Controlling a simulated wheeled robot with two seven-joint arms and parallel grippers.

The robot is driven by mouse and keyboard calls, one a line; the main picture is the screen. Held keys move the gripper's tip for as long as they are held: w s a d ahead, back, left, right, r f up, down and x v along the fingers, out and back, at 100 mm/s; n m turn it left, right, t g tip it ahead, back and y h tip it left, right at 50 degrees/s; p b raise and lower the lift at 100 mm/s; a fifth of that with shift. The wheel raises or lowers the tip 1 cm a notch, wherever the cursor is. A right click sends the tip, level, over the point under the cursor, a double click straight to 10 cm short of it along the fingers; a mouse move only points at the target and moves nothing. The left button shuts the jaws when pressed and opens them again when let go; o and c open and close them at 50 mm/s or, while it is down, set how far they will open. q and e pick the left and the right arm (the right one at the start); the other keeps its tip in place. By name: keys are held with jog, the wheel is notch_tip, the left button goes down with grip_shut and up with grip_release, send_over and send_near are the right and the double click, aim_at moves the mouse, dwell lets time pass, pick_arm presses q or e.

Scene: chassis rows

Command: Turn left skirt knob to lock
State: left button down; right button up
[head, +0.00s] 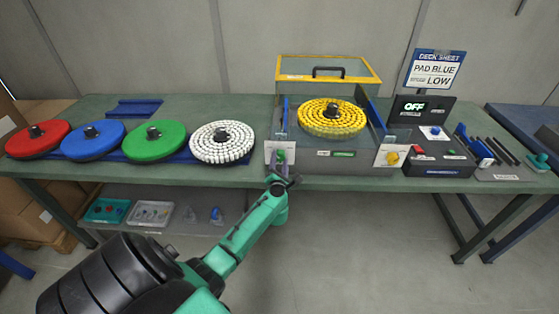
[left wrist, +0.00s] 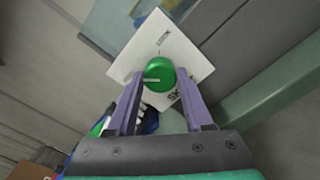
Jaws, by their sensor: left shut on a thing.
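The left skirt knob (head: 281,154) is green and sits on a white square plate (head: 270,148) at the left front of the machine skirt. My left gripper (head: 279,174) reaches it from the front and below. In the left wrist view the knob (left wrist: 160,77) lies between the two purple fingers of my left gripper (left wrist: 159,83), which is shut on it. A pale pointer line on the knob points left in that view, across the white plate (left wrist: 175,40). My right gripper is not in view.
A yellow knob (head: 392,158) sits on another plate to the right. A yellow pad disc (head: 332,118) lies on the machine under a raised yellow-framed cover (head: 328,68). Red, blue, green and white discs stand left on the bench. A control box (head: 440,158) is at right.

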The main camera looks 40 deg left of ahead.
pick_arm(q)
jog(key=m+p, duration=0.1)
jog(key=m, duration=0.1)
jog(key=shift+m+p, duration=0.4)
jog(key=m+p, duration=0.2)
jog(key=m, duration=0.2)
jog(key=shift+m, duration=0.3)
jog(key=m+p, duration=0.1)
jog(key=m, duration=0.3)
jog(key=shift+f, duration=0.1)
jog(key=m+p, duration=0.1)
jog(key=m, duration=0.4)
jog(key=shift+m, duration=0.3)
jog(key=shift+c, duration=1.5)
grip_release()
jog(key=shift+a, duration=0.1)
